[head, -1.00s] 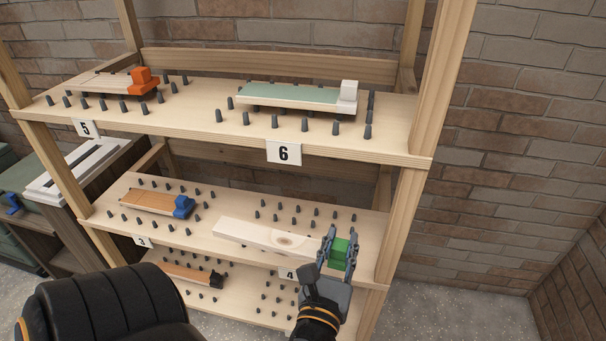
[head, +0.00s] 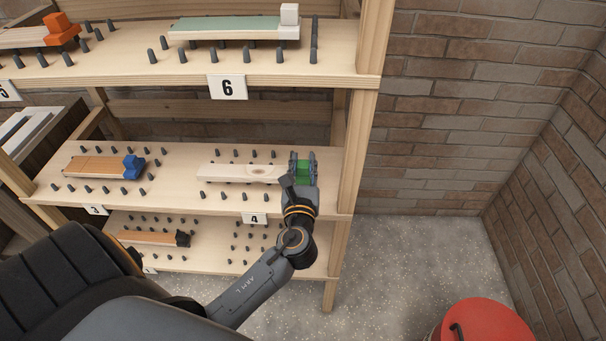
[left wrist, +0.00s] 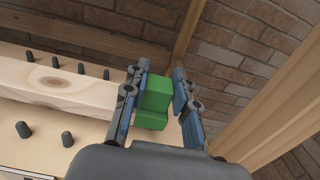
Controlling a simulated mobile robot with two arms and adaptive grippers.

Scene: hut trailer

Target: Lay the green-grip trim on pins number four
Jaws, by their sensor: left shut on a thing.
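The trim is a pale wooden board (head: 235,172) with a green grip (head: 303,170) at its right end. My left gripper (head: 302,165) is shut on the green grip at the right end of the middle shelf. The left wrist view shows the green grip (left wrist: 154,102) between the fingers and the board (left wrist: 55,85) running off to the left. The board lies along the space between the back and front rows of pins above label 4 (head: 254,219). I cannot tell whether it rests on the shelf or hangs slightly above it. My right gripper is not in view.
A blue-grip trim (head: 100,167) lies left on the same shelf. Label 6 (head: 227,87) marks the upper shelf with a white-ended trim (head: 225,27). A wooden post (head: 358,130) stands just right of my gripper. A red round object (head: 485,322) stands at lower right.

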